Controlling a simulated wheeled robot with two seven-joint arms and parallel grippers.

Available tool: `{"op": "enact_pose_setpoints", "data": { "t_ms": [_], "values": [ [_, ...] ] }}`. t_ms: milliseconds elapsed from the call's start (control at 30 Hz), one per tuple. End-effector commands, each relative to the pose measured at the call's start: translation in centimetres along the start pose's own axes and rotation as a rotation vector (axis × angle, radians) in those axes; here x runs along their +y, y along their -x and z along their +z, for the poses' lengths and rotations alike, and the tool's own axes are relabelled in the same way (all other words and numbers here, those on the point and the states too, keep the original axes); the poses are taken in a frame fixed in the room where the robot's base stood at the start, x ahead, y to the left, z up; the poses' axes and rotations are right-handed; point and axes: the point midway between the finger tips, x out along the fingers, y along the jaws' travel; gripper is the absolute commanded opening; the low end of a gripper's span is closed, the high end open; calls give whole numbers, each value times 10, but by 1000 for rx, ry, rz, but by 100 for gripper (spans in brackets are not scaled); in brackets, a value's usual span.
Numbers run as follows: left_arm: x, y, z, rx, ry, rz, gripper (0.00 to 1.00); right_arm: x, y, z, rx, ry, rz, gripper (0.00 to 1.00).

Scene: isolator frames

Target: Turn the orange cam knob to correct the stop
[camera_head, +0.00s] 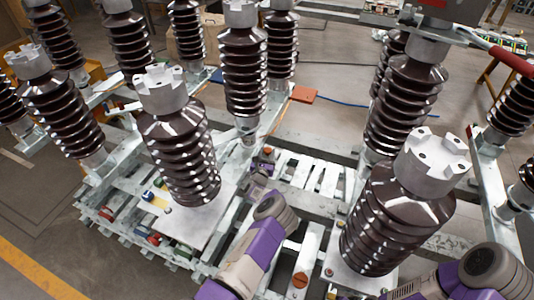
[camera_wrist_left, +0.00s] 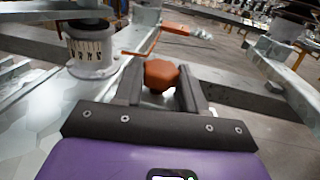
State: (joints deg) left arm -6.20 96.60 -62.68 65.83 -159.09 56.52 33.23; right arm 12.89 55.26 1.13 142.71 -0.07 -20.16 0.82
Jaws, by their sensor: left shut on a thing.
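The orange cam knob (camera_wrist_left: 161,74) sits between the two dark fingers of my left gripper (camera_wrist_left: 160,92) in the left wrist view. The gripper is shut on it, with a finger on each side. In the head view my left gripper (camera_head: 258,180) reaches down among the grey frame bars between two large ribbed insulators. Of my right arm, only purple and beige links show at the bottom right of the head view. Its fingers are not visible. I cannot make out the stop.
Brown ribbed insulators with grey caps stand left (camera_head: 180,150) and right (camera_head: 400,215) of my left arm. An orange lever (camera_wrist_left: 160,32) and a grey round post with markings (camera_wrist_left: 90,50) lie just beyond the knob. Another orange knob (camera_head: 300,280) is at the frame's front.

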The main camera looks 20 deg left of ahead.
Motion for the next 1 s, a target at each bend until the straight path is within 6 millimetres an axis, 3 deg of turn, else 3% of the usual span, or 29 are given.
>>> {"op": "enact_pose_setpoints", "data": {
  "t_ms": [167,200,333,733,1000],
  "values": [
    [0,0,1,-3,1,0,10,0,0,0,0,0,0,45],
    [0,0,1,-3,1,0,45,0,0,0,0,0,0,45],
    [0,0,1,-2,1,0,65,0,0,0,0,0,0,45],
    [0,5,1,1,0,1,66,-1,2,0,0,0,0,45],
    [0,39,2,1,-1,1,66,-5,14,1,0,0,0,45]
  ]
}}
